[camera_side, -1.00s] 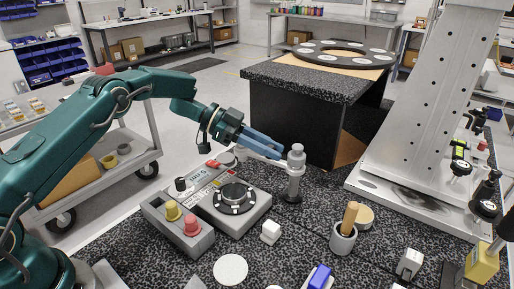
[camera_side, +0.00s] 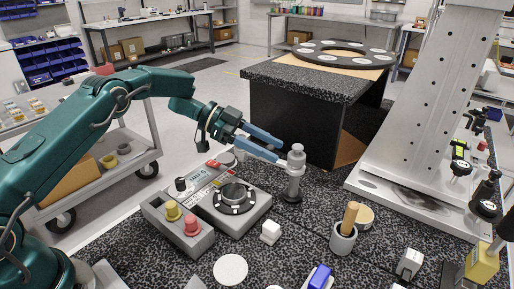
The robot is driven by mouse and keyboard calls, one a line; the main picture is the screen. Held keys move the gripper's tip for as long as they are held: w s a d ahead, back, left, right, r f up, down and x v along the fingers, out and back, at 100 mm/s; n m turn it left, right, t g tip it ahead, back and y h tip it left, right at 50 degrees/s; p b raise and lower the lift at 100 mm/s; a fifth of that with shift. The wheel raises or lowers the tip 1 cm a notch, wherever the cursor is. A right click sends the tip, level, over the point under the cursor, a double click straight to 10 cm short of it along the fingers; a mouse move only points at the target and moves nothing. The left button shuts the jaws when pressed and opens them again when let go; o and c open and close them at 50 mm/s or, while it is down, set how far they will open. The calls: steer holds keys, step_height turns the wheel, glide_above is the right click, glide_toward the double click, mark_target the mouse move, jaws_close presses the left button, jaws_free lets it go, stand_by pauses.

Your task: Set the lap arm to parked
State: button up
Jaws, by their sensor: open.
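A grey upright post with a round knob on top (camera_side: 296,172) stands on the speckled bench beside the control box; it looks like the lap arm's pivot. Its bar appears to reach left behind my gripper, mostly hidden, so I cannot tell its exact angle. My gripper (camera_side: 280,151) has blue fingers spread apart, tips just left of the post near its upper part. Nothing is visibly held. I cannot tell whether a finger touches the post or bar.
The grey control box (camera_side: 255,208) has a black dial (camera_side: 234,198), with yellow and red buttons (camera_side: 191,226) alongside. A white block (camera_side: 270,232), a cup with a wooden handle (camera_side: 343,240) and a blue item (camera_side: 319,277) lie in front. A tall metal column (camera_side: 425,110) stands right.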

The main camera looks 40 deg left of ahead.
steer(key=shift+v, duration=2.3)
steer(key=shift+r, duration=0.2)
steer(key=c, duration=0.7)
step_height(320, 180, up, 6)
steer(key=shift+d+r, duration=0.1)
jaws_close()
steer(key=w+d+r+t+y, duration=0.1)
steer(key=d+r+t+y, duration=0.15)
steer(key=d, duration=0.35)
steer(key=d+r+t+y, duration=0.1)
steer(key=d+t, duration=0.2)
steer(key=d, duration=0.4)
steer(key=s+a+f+m+t+y, duration=0.1)
steer(key=s+a+f+m+y, duration=0.1)
steer(key=s+a+y, duration=0.45)
steer(key=s+a+f+m+t+y, duration=0.15)
steer(key=s+y, duration=0.25)
steer(key=s, duration=0.5)
steer(key=g, duration=0.1)
glide_toward(259, 159)
steer(key=f, duration=0.1)
steer(key=w+f, duration=0.1)
steer(key=f, duration=0.1)
steer(key=shift+a+n, duration=0.15)
steer(key=shift+n, duration=0.1)
steer(key=w, duration=0.3)
steer(key=shift+w+a+f, duration=0.1)
steer(key=shift+a, duration=0.05)
steer(key=shift+w, duration=0.6)
